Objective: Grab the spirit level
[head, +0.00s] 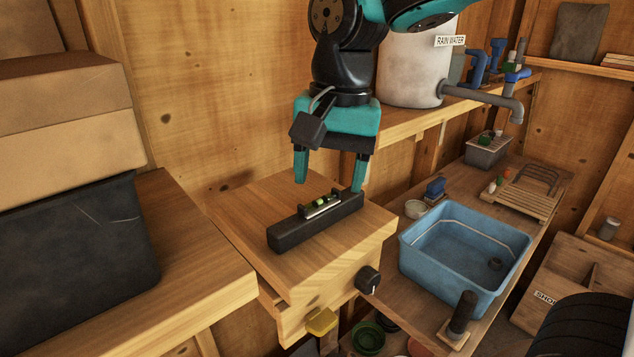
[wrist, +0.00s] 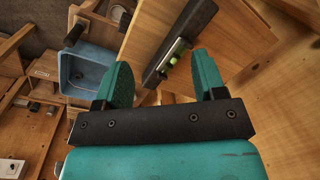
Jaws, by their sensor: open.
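The spirit level (head: 314,221) is a black bar with a small green vial on top. It lies flat on a small wooden platform (head: 250,215) in the head view, running from lower left to upper right. In the wrist view the spirit level (wrist: 183,37) shows beyond the fingertips, with its vial between them. My gripper (head: 329,188) is open and empty, pointing down over the far side of the spirit level. In the wrist view my gripper (wrist: 160,75) shows its two teal fingers spread apart. Whether a finger touches the bar cannot be told.
A blue basin (head: 465,255) stands on the lower bench at right. A white rain-water barrel (head: 415,70) with a grey pipe is behind on a shelf. Stacked boxes (head: 70,115) and a dark bin (head: 75,245) stand at left. A black knob (head: 367,279) sits on the platform's front.

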